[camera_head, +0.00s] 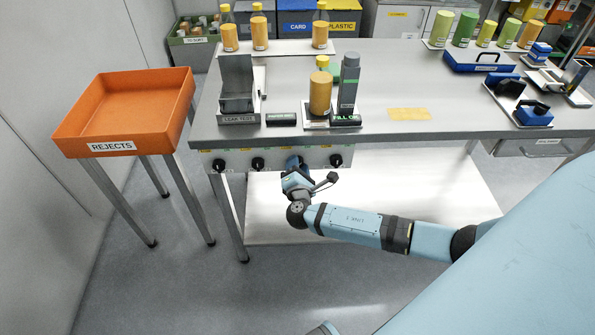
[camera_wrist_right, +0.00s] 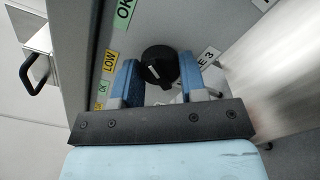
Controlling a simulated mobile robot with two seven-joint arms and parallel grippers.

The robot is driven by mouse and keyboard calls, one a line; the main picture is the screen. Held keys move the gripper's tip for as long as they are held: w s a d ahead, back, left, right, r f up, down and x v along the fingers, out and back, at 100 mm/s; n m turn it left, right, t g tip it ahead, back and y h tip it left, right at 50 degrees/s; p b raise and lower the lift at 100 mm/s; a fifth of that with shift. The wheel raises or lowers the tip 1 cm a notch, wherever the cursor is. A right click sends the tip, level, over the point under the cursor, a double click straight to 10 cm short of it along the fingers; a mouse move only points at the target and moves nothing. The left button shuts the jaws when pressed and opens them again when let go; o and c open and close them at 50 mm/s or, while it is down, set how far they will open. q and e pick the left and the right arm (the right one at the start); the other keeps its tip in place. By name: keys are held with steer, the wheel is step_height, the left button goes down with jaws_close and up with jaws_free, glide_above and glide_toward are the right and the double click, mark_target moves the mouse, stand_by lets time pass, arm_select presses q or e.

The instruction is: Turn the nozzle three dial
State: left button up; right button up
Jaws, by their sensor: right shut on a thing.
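The nozzle three dial (camera_wrist_right: 160,64) is a black round knob with a white pointer mark, on the front panel under the table edge. In the right wrist view it sits between the two blue fingers of my right gripper (camera_wrist_right: 158,80), which is shut on it. A label ending in "3" (camera_wrist_right: 206,60) is partly hidden beside it. In the head view my right gripper (camera_head: 294,166) covers this dial. Other black dials show on the panel: two to the left (camera_head: 219,165) (camera_head: 257,163) and one to the right (camera_head: 336,160). My left gripper is not in view.
The metal table (camera_head: 400,95) holds a filling stand with a bottle (camera_head: 320,95) and a grey leak test fixture (camera_head: 237,85) above the panel. An orange rejects tray (camera_head: 130,100) stands to the left. Yellow and green labels (camera_wrist_right: 110,60) line the panel.

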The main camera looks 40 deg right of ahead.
steer(key=shift+f+m+b, duration=0.15)
steer(key=shift+m+b, duration=0.35)
steer(key=shift+m, duration=0.1)
steer(key=o, duration=0.9)
steer(key=shift+o, duration=0.2)
steer(key=v, duration=1.4)
steer(key=shift+d, duration=0.1)
